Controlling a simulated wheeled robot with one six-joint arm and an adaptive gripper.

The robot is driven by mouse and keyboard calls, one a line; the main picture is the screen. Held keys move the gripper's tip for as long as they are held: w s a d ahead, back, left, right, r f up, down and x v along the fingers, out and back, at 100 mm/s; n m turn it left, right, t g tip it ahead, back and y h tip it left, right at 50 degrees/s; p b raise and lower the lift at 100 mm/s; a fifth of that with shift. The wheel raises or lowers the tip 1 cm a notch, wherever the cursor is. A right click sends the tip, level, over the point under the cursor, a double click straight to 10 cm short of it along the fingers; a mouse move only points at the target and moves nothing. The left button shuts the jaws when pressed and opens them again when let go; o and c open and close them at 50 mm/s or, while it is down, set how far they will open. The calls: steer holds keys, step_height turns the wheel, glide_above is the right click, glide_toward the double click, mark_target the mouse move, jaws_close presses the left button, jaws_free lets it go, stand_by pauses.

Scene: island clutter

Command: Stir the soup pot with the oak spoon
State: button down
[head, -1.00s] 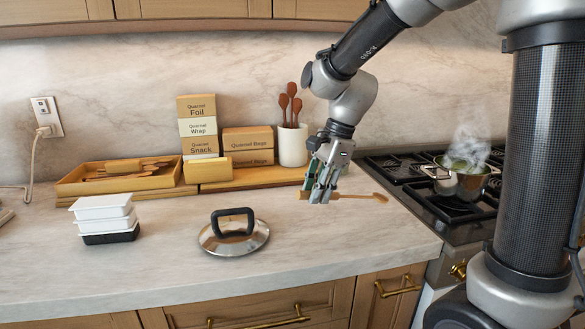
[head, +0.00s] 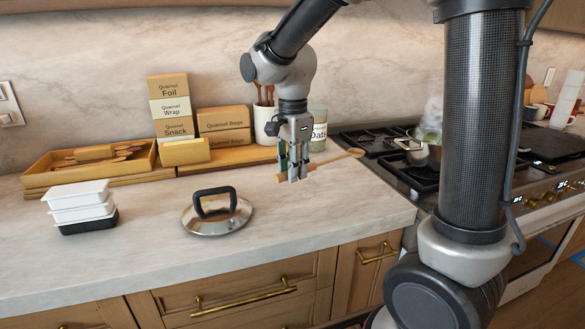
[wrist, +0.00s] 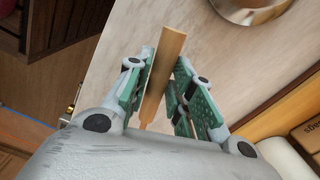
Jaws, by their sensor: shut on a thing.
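The oak spoon (head: 327,171) is a light wooden spoon, with its bowl end pointing right toward the stove in the head view. My gripper (head: 294,176) is shut on its handle, over the counter. In the wrist view the handle (wrist: 164,70) runs between the two green-padded fingers of my gripper (wrist: 162,88). The soup pot (head: 432,153) is a steel pot on the stove at the right, with steam above it and greenish contents. My own column hides its right part.
A steel lid with a black handle (head: 217,214) lies on the counter (head: 140,240). White containers (head: 78,200) stand at left. A wooden tray (head: 35,180), stacked boxes (head: 172,108), a utensil crock (head: 263,118) and a jar (head: 319,130) line the back. The counter's front middle is clear.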

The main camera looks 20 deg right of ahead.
mark_target(293, 212)
steer(key=shift+f, duration=0.1)
steer(key=shift+f, duration=4.15)
steer(key=shift+f, duration=0.7)
steer(key=c, duration=1.2)
jaws_free()
steer(key=shift+o, duration=0.2)
steer(key=shift+r, duration=0.1)
steer(key=shift+r, duration=2.95)
